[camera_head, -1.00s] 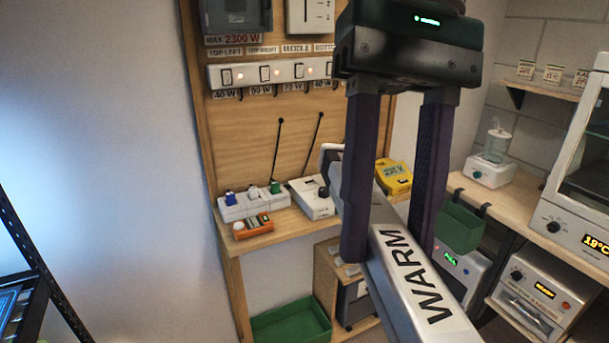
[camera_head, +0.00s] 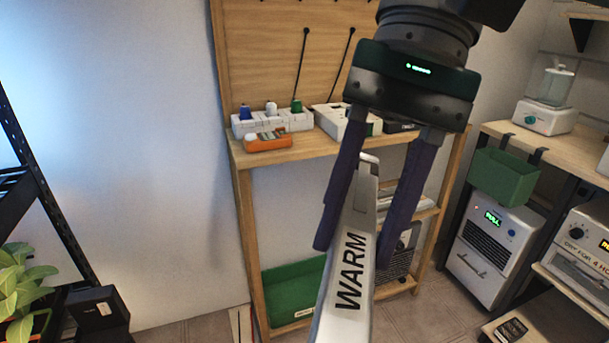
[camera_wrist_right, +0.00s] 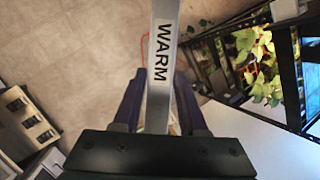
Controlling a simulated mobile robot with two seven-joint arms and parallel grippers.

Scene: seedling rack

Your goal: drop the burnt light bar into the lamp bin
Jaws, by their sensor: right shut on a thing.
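The light bar (camera_head: 340,305) is a long silver bar marked WARM. My right gripper (camera_head: 355,255) is shut on it, a dark finger on either side, and holds it up in front of the shelf unit. The bar also shows in the right wrist view (camera_wrist_right: 160,95), running up from between the fingers out of the frame. A green open bin (camera_head: 290,292) stands low in the wooden shelf unit. A smaller green bin (camera_head: 505,176) hangs from the right bench edge. No label shows which is the lamp bin. My left gripper is not in view.
The wooden shelf (camera_head: 330,150) holds an orange meter (camera_head: 268,140) and several coloured plugs. A heater-like box (camera_head: 490,250) stands under the right bench. A black rack (camera_head: 40,190) with leafy plants (camera_head: 20,285) is at left. Floor between them looks mostly clear.

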